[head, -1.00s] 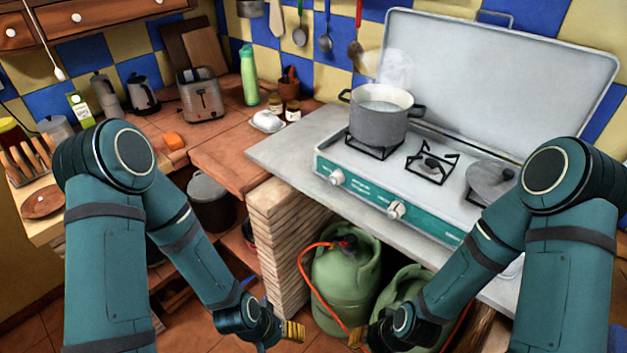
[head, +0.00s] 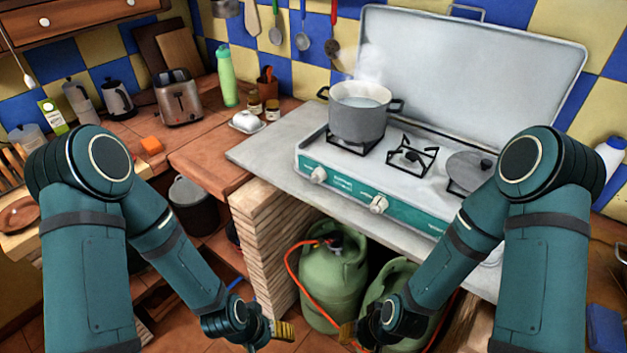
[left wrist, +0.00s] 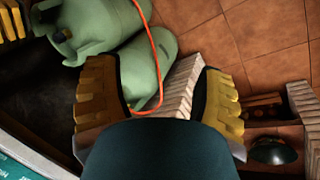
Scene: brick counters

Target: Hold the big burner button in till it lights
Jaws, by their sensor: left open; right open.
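The camping stove (head: 447,187) stands on the grey counter with its lid up. Its teal front panel (head: 345,184) carries a left knob (head: 318,174) and a middle knob (head: 378,204); my right arm covers the panel's right end. I cannot make out a separate button or any flame. A steaming grey pot (head: 357,118) sits on the left burner. My left gripper (head: 284,331) is open and empty, low in front of the counter; its spread yellow fingers show in the left wrist view (left wrist: 160,103). My right gripper (head: 347,333) is open, also low, below the stove and apart from it.
Green gas bottles (head: 333,275) with an orange hose stand under the counter beside a brick pillar (head: 262,235). A butter dish (head: 247,121) is left of the stove. A white bottle (head: 608,158) stands far right.

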